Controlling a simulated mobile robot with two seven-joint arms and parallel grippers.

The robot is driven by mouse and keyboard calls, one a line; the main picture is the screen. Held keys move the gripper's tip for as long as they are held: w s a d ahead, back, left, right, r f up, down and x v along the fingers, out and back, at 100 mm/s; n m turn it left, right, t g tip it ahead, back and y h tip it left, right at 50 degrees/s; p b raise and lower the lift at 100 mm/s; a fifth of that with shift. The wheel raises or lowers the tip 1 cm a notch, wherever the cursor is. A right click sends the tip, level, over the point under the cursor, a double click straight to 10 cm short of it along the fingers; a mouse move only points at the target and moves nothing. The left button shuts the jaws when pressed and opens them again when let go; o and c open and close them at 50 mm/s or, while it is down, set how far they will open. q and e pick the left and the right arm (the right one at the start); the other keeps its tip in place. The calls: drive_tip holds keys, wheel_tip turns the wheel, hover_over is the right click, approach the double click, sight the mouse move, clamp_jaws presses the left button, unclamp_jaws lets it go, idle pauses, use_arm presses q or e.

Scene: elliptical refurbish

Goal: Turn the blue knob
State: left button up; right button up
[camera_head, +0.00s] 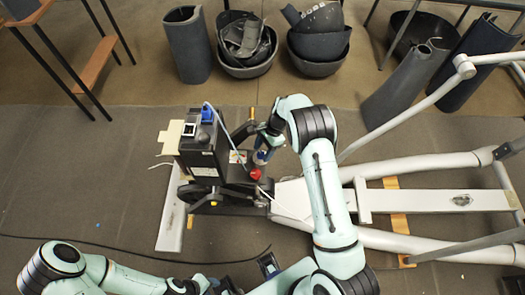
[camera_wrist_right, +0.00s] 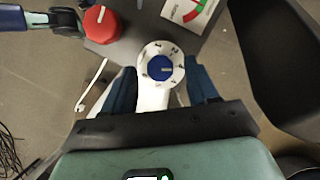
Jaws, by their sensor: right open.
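The blue knob (camera_wrist_right: 160,67) sits in the middle of a white marked dial in the right wrist view. In the head view it shows small (camera_head: 261,156) on the right side of the dark machine (camera_head: 205,155). My right gripper (camera_wrist_right: 161,88) is open, with one dark blue finger on each side of the white part around the knob. I cannot tell whether the fingers touch it. In the head view my right gripper (camera_head: 266,143) is at the knob, partly hidden by its own wrist.
A red knob (camera_wrist_right: 100,24) is close beside the blue one. White frame tubes (camera_head: 430,158) stretch to the right. Dark bins (camera_head: 318,45) stand at the back. A cable (camera_head: 130,250) lies on the floor.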

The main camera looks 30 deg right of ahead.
drive_tip(key=shift+a+f, duration=0.15)
drive_tip(key=shift+f, duration=0.25)
drive_tip(key=c, duration=1)
drive_tip(key=shift+c, duration=0.2)
drive_tip(key=shift+m, duration=0.3)
